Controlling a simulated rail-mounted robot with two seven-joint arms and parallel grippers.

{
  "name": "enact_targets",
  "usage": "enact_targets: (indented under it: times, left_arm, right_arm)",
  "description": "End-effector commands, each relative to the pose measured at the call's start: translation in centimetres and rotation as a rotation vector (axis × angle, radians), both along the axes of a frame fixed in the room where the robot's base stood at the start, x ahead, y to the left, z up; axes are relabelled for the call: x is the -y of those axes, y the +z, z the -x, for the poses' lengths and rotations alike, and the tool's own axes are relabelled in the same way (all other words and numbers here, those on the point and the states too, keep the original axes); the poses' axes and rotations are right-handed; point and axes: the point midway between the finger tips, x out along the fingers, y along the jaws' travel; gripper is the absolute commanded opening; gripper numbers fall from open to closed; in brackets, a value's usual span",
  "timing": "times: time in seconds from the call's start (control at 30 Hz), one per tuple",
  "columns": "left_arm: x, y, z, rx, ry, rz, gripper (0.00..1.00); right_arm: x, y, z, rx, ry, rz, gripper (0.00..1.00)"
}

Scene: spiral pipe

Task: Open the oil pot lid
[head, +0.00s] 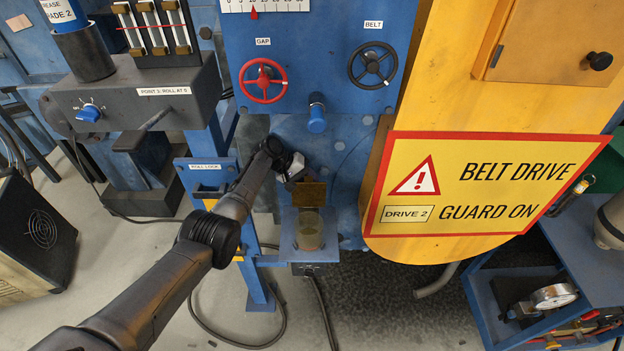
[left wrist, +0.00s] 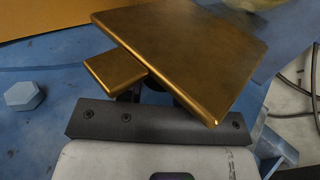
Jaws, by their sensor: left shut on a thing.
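The oil pot (head: 309,232) is a small clear jar with yellowish contents on a blue bracket. Its brass lid (head: 308,195) is a square plate standing raised and tilted above the back of the jar, so the mouth looks uncovered. My left gripper (head: 291,177) is at the lid's upper left edge, shut on the lid. In the left wrist view the lid (left wrist: 195,50) and its small tab (left wrist: 115,68) lie just beyond the dark gripper body; the fingers are mostly hidden under the brass. My right gripper is not in view.
A blue panel with a red handwheel (head: 263,80) and a black handwheel (head: 372,63) is above. The yellow belt guard sign (head: 455,185) stands close on the right. A blue knob (head: 317,115) sticks out above the lid. A cable hangs below the bracket.

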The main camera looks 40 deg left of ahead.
Motion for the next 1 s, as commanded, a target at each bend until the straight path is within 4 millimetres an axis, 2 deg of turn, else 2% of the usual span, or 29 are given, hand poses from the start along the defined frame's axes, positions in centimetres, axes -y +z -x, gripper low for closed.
enact_targets:
  times: [0.3,0.33,0.57,0.87,1.0]
  left_arm:
    - [0.0,-0.1,0.0,0.001,0.001,-0.002,0.00]
    - [0.0,-0.1,0.0,0.001,0.001,-0.002,0.37]
    - [0.0,-0.1,0.0,0.000,0.001,-0.001,0.59]
    - [0.0,0.1,0.0,0.001,0.000,-0.001,0.59]
    - [0.0,1.4,0.0,0.003,-0.001,-0.002,0.59]
  right_arm:
    - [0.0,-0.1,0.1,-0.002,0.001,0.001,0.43]
    - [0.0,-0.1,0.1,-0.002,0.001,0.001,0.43]
    - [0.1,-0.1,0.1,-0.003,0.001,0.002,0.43]
    - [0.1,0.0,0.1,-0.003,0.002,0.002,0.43]
    - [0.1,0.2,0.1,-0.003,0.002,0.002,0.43]
